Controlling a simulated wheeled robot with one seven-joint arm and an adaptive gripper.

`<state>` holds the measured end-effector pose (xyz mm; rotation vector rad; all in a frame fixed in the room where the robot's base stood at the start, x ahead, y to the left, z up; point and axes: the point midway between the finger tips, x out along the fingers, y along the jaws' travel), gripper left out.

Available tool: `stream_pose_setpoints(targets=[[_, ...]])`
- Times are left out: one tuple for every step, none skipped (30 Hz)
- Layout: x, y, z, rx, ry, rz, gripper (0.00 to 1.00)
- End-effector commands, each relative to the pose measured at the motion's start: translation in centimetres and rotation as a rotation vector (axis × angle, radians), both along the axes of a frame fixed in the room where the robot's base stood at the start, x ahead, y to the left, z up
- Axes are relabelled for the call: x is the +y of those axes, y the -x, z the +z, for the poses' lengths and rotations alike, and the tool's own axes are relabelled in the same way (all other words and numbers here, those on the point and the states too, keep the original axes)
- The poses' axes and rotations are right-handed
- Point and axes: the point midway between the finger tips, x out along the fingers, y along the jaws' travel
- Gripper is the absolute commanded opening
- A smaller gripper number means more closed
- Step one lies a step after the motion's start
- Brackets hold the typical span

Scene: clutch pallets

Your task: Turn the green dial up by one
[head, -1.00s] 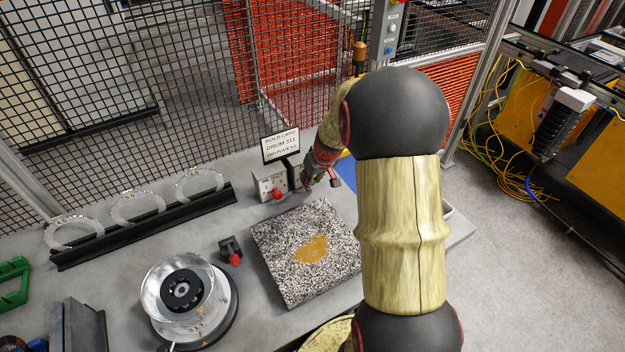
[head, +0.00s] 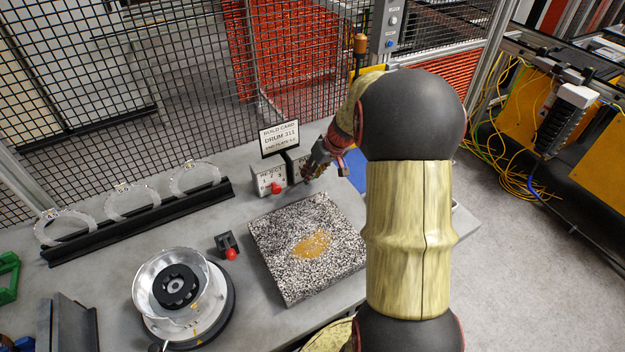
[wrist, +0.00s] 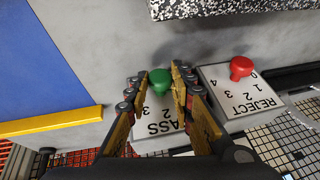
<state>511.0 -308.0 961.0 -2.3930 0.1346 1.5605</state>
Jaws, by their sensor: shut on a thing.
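The green dial (wrist: 160,78) is a round green knob on a white box (wrist: 157,115) marked PASS with numbers, part of which is covered by my fingers. My gripper (wrist: 159,82) has one finger on each side of the green dial, shut on it. In the head view my gripper (head: 310,175) is at the PASS box, beside the sign, and it hides the green dial. A red dial (wrist: 241,68) sits on the neighbouring REJECT box (wrist: 240,95), to the right in the wrist view.
A sign (head: 280,138) stands behind the boxes. A speckled slab (head: 275,265) with an orange patch lies in front of them. A round metal bowl fixture (head: 150,290) and a black rail (head: 140,225) with clear rings stand to the left. A mesh fence is behind.

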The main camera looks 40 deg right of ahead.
Motion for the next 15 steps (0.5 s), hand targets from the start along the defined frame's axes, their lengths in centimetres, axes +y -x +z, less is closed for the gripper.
stream_pose_setpoints(targets=[[-0.37,0.02,-0.55,-0.011,-0.033,-0.006,0.0],[-0.43,0.02,-0.54,-0.016,-0.057,-0.005,0.0],[-0.51,0.07,-0.59,-0.024,-0.09,-0.006,0.0],[-0.52,0.06,-0.58,-0.03,-0.117,-0.005,0.0],[-0.6,0.09,-0.54,-0.036,-0.143,-0.005,0.0],[-0.61,0.12,-0.53,-0.044,-0.178,-0.006,0.0],[-0.65,0.11,-0.52,-0.05,-0.203,-0.005,0.0],[-0.71,0.14,-0.51,-0.056,-0.228,-0.006,0.0],[-0.71,0.14,-0.47,-0.063,-0.261,-0.005,0.0],[-0.73,0.16,-0.47,-0.068,-0.285,-0.004,0.0],[-0.79,0.17,-0.46,-0.074,-0.308,-0.004,0.0],[-0.8,0.18,-0.44,-0.081,-0.338,-0.004,0.0],[-0.82,0.18,-0.47,-0.085,-0.36,-0.004,0.0],[-0.85,0.18,-0.45,-0.092,-0.382,-0.004,0.0],[-0.9,0.21,-0.43,-0.098,-0.406,-0.003,0.0]])
